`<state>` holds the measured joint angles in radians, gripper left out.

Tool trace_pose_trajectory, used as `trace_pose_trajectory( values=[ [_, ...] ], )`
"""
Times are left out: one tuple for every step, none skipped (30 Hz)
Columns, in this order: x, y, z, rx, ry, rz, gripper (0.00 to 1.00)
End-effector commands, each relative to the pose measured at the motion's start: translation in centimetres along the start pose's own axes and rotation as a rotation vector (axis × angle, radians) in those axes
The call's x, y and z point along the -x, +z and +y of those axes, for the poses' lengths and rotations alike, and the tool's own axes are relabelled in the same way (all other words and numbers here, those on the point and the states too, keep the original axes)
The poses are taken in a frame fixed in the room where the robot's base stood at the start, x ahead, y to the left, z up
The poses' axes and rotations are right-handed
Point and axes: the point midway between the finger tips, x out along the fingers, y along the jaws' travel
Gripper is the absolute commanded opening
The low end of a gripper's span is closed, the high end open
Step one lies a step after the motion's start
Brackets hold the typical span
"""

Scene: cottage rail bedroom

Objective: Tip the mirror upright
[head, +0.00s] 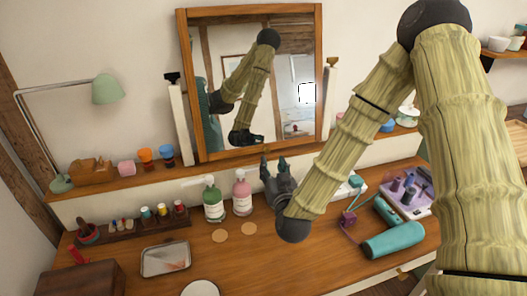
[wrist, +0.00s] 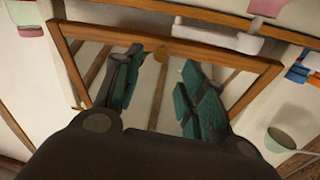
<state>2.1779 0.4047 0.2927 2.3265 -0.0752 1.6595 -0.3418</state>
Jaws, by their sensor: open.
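The mirror (head: 188,100) has a square wooden frame and hangs between two pale posts with dark knobs, the left post (head: 179,120) and the right post (head: 329,95), behind the dressing table. Its glass reflects my arm. How far it leans is hard to judge from here. My gripper (head: 272,160) is open and empty, in front of the mirror's lower edge, fingers pointing up towards it. In the wrist view, my open gripper (wrist: 160,72) has its two teal-padded fingers apart in front of the mirror frame (wrist: 215,52). Contact with the frame cannot be made out.
Pink (head: 243,193) and green (head: 213,203) bottles stand close left of my gripper. Small cups and a green lamp (head: 107,89) stand on the back shelf (head: 110,185). A teal hairdryer (head: 392,240) and purple tray (head: 418,200) lie right. A metal tray (head: 166,260) is front left.

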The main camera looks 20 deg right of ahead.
Motion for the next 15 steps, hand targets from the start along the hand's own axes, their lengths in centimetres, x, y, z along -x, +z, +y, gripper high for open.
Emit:
trace_pose_trajectory(
  values=[
    [-0.9, -0.3, 0.0, 0.000, 0.001, 0.002, 0.41],
    [-1.4, -0.3, 0.0, 0.000, 0.001, 0.003, 0.41],
    [-2.1, -0.3, -0.1, 0.000, 0.000, 0.002, 0.41],
    [-2.6, -0.3, -0.1, 0.000, 0.000, 0.002, 0.41],
    [-3.1, -0.3, -0.1, 0.000, 0.000, 0.002, 0.41],
    [-3.7, -0.2, -0.1, 0.000, -0.001, 0.001, 0.41],
    [-4.2, -0.2, -0.1, 0.000, -0.001, 0.002, 0.41],
    [-4.6, -0.3, -0.1, 0.000, -0.001, 0.002, 0.41],
    [-5.2, -0.3, -0.1, 0.000, -0.001, 0.002, 0.41],
    [-5.5, -0.2, -0.1, 0.000, -0.001, 0.002, 0.41],
    [-5.9, -0.2, -0.1, 0.000, -0.002, 0.001, 0.41],
    [-6.3, -0.2, -0.1, 0.000, -0.002, 0.002, 0.41],
    [-6.6, -0.2, -0.1, 0.000, -0.002, 0.002, 0.41],
    [-6.8, -0.1, -0.1, 0.001, -0.002, 0.002, 0.41],
    [-7.1, -0.1, -0.1, 0.001, -0.002, 0.001, 0.41]
  ],
)
